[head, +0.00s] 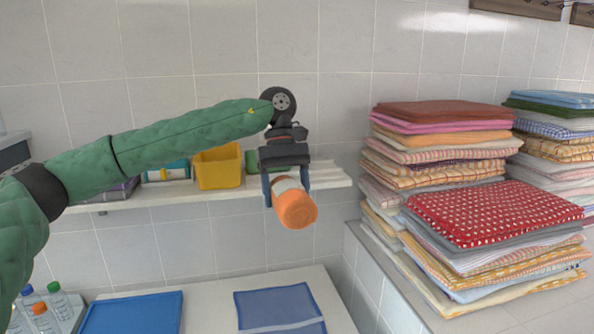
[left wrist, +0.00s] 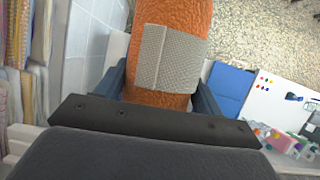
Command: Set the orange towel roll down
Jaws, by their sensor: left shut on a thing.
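The orange towel roll (head: 296,210) is in my left gripper (head: 287,184), held in the air in front of the tiled wall. A pale band wraps the roll, and it shows clearly in the left wrist view (left wrist: 178,98). The blue fingers of the left gripper sit on either side of the roll and are shut on it. In the head view the roll's round end faces forward and down, above the white surface (head: 212,293). My right gripper is not in either view.
A wall shelf (head: 335,173) behind the roll bears a yellow bin (head: 218,168). Tall stacks of folded towels (head: 495,211) stand on the right ledge. Bottles (head: 58,299) stand at lower left.

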